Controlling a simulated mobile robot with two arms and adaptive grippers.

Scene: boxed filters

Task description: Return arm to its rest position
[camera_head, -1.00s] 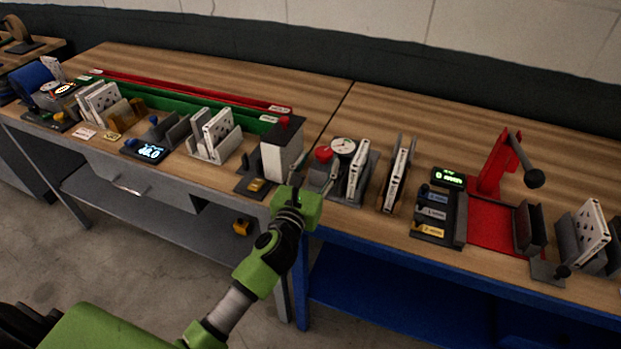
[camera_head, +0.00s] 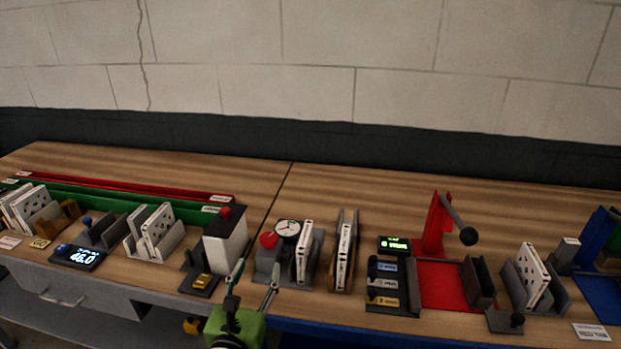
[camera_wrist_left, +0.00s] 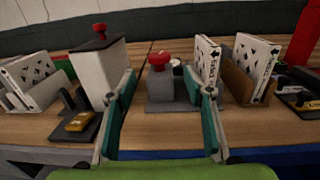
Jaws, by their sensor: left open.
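My left gripper (camera_head: 252,284) is at the front edge of the bench in the head view, its green body low and its two fingers pointing up and apart. In the left wrist view its fingers (camera_wrist_left: 168,118) are spread wide with nothing between them. Beyond them stands a grey fixture with a red knob and a round gauge (camera_head: 288,228), which also shows in the wrist view (camera_wrist_left: 172,92). A white box with a red button (camera_head: 226,245) is left of the fingers. My right gripper is in neither view.
White filters stand in holders, one by the gauge (camera_head: 304,250) and one in a brown holder (camera_head: 343,255). A red lever press (camera_head: 436,235) stands to the right. A lit display (camera_head: 80,256) is at left. The wooden bench (camera_head: 330,190) is clear at the back.

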